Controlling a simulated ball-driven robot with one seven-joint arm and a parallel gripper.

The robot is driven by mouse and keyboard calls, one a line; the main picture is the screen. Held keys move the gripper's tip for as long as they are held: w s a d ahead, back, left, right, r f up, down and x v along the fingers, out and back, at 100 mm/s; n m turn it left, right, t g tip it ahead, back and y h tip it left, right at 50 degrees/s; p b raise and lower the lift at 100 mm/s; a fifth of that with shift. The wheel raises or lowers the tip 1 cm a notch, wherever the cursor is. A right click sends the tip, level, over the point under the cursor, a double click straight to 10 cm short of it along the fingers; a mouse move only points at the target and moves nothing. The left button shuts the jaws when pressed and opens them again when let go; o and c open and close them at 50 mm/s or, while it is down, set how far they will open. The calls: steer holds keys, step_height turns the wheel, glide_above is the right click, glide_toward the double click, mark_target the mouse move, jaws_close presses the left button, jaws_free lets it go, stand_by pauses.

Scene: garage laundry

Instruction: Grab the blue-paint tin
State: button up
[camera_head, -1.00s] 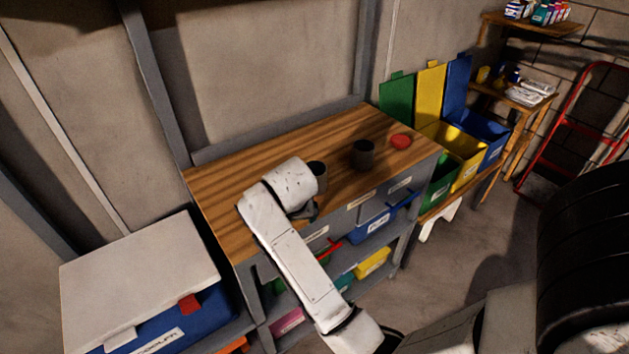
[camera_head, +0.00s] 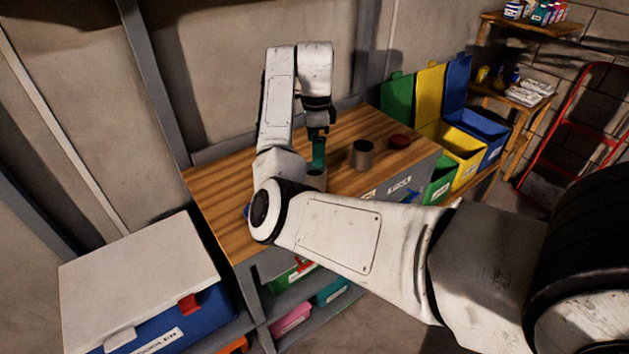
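Two dark grey tins stand on the wooden bench top. One tin (camera_head: 363,154) stands clear at the middle right. The other tin (camera_head: 316,180) is nearer the front, largely hidden behind my arm, with only its upper part showing. I cannot make out the paint colour of either tin. My gripper (camera_head: 319,158) points down just above the nearer tin, and a narrow teal part shows at its end. The fingers are too small and too covered to tell whether they are open or shut, or touch the tin.
A red round lid-like object (camera_head: 399,141) lies on the bench (camera_head: 215,190) at right. Green, yellow (camera_head: 461,147) and blue bins stand beyond it. A white-lidded blue box (camera_head: 140,270) is at front left. A wall stands behind the bench.

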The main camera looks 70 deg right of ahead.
mark_target(315, 173)
steer(key=shift+w+d+f+p, duration=0.1)
steer(key=shift+f+p, duration=0.05)
steer(key=shift+f, duration=2.55)
steer(key=shift+w+d+f+p, duration=0.1)
steer(key=shift+f+p, duration=0.05)
steer(key=shift+f, duration=2.5)
steer(key=c, duration=1.1)
steer(key=shift+r, duration=0.15)
